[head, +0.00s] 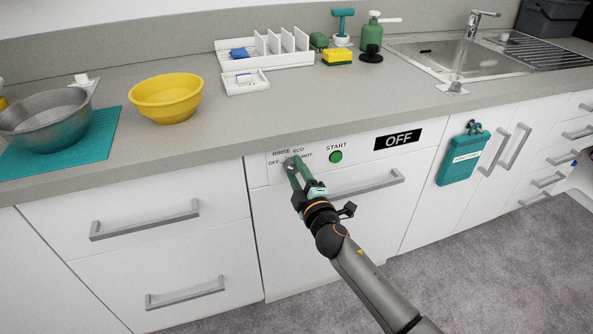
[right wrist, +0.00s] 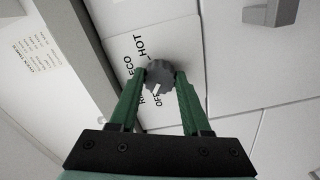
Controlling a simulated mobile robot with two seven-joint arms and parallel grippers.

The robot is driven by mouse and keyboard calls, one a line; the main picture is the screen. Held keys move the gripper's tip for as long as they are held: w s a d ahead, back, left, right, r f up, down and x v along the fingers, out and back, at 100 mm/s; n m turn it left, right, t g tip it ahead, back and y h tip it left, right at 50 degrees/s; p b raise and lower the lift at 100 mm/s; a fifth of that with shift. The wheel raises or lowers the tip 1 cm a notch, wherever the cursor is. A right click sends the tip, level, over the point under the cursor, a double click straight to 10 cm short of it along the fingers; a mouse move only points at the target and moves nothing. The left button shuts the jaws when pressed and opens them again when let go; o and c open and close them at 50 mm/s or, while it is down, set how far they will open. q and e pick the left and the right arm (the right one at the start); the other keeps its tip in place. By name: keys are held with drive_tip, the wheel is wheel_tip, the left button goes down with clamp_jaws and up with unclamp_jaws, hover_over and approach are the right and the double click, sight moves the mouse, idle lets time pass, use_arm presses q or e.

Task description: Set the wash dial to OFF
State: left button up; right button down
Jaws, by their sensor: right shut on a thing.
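The wash dial (right wrist: 160,72) is a small dark grey ribbed knob on the white dishwasher panel, with a white pointer mark. Labels OFF, RINSE, ECO and HOT stand around it. In the right wrist view the white mark points down and slightly left, toward the OFF label, which is partly hidden; its exact alignment is hard to tell. My right gripper (right wrist: 160,84) has its green fingers shut on the dial from both sides. In the head view the right gripper (head: 293,165) covers most of the dial. The black display (head: 398,139) reads OFF. My left gripper is out of view.
A green START button (head: 336,157) sits right of the dial. A grey bar handle (head: 366,185) crosses the front just below, close to my gripper. The countertop edge overhangs above. A teal hanging holder (head: 463,160) is further right.

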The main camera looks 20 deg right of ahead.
drive_tip(key=shift+n+p, duration=0.3)
drive_tip(key=shift+n, duration=1.5)
drive_tip(key=shift+c, duration=1.8)
unclamp_jaws()
drive_tip(key=shift+s, duration=0.65)
drive_tip(key=s, duration=1.1)
drive_tip(key=shift+s+d+p, duration=0.15)
drive_tip(key=shift+d+p, duration=0.1)
drive_tip(key=shift+p, duration=0.1)
